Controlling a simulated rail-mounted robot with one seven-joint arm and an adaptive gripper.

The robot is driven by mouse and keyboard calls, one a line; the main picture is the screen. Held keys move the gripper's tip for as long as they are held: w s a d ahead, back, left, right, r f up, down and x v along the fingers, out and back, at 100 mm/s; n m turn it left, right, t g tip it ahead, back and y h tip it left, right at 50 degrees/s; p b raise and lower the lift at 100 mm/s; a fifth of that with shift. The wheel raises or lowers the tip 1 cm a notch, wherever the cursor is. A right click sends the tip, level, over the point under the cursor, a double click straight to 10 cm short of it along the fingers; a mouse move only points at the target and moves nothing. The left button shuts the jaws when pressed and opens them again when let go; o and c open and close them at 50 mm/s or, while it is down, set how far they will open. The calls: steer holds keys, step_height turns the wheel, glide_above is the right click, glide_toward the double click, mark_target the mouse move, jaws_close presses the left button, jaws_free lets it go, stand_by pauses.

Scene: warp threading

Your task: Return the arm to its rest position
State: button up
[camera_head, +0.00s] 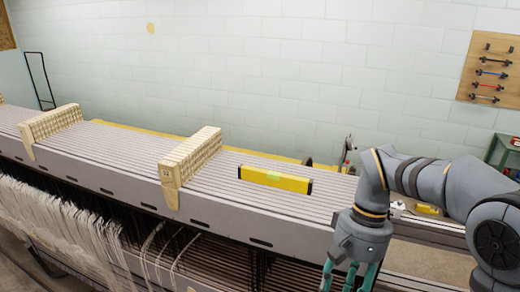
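My arm enters from the right, bends over the right end of the loom, and its wrist points down. My gripper (348,277) is at the bottom edge, right of centre, in front of the loom's right part. Its teal fingers are cut off by the frame edge, so the fingertips are hidden and I cannot tell whether it is open or shut. No held object shows.
The long grey loom (110,167) spans the view, with wooden blocks (190,155) across its slats. A yellow spirit level (275,179) lies on top, left of my arm. White threads (60,225) hang at the lower left. A tool board (490,70) is on the wall.

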steer(key=w+d+b+x, duration=0.1)
steer(key=d+b+x, duration=0.1)
steer(key=b+x, duration=0.9)
step_height(320, 180, down, 2)
steer(key=shift+n, duration=0.4)
steer(key=shift+w+r, duration=0.1)
steer(key=shift+w, duration=0.05)
